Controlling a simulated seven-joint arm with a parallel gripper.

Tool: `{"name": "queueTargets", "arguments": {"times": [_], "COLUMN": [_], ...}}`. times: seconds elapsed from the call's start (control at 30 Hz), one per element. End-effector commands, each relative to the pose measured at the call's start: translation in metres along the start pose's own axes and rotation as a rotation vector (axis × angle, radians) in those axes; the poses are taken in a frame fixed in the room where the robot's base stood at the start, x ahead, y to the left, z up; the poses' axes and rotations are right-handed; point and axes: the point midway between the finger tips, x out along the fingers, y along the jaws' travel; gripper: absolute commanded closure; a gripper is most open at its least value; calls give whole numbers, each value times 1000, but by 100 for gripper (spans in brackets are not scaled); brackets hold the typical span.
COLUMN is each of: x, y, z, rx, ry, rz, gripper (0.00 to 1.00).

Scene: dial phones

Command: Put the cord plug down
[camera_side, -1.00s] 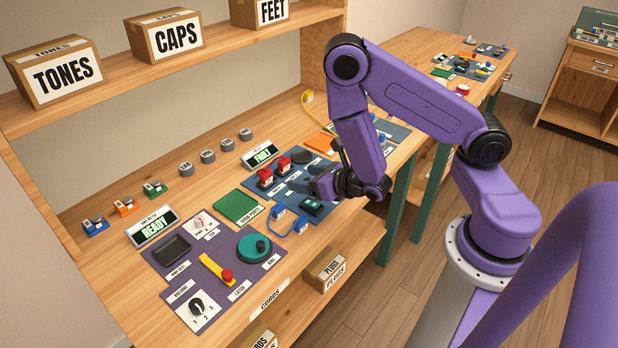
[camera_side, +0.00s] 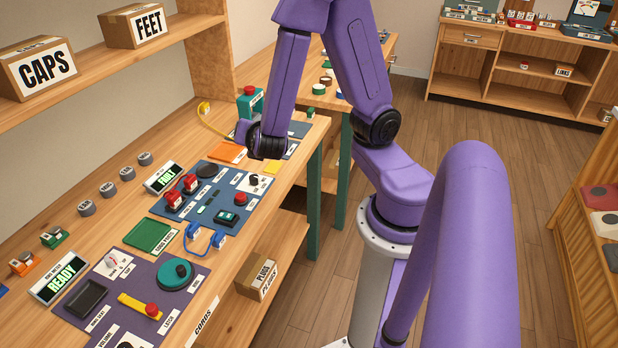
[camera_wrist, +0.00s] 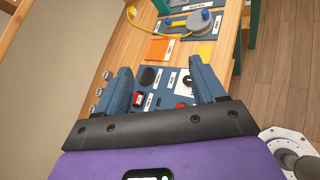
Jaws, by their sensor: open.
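My gripper is open and empty in the wrist view, its two blue-grey fingers (camera_wrist: 163,88) wide apart above the blue panel. In the side view its fingers are hidden behind my purple wrist, near the back of the bench. A blue cord (camera_side: 203,251) with a blue plug at each end (camera_side: 218,239) lies at the bench's front edge, beside the blue panel (camera_side: 235,184) and apart from my gripper. A yellow cord (camera_side: 215,127) with a yellow plug (camera_side: 204,107) lies farther back; the plug also shows in the wrist view (camera_wrist: 132,12).
The blue panel holds red switches (camera_side: 190,182) and a dark button (camera_side: 228,217). A green pad (camera_side: 148,236) and a purple panel (camera_side: 195,290) lie nearer. An orange pad (camera_wrist: 160,49) lies behind. FAULT (camera_side: 165,177) and READY (camera_side: 62,277) displays stand along the left.

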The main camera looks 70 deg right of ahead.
Motion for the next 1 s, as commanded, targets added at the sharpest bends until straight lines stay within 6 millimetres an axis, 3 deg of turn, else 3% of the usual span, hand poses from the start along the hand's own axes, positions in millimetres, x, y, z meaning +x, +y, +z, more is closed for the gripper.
{"name": "queueTargets", "arguments": {"times": [0.3,0.6,0.7,0.77,1.0], "x": [-78,-170,-188,-193,-196], "y": [-58,-80,-82,-83,-83], "z": [-20,-41,-42,-42,-42], "rx": [386,605,633,641,646], "ry": [368,754,819,841,852], "rz": [-397,-713,-768,-787,-799], "gripper": [31,31,34,49,49]}}
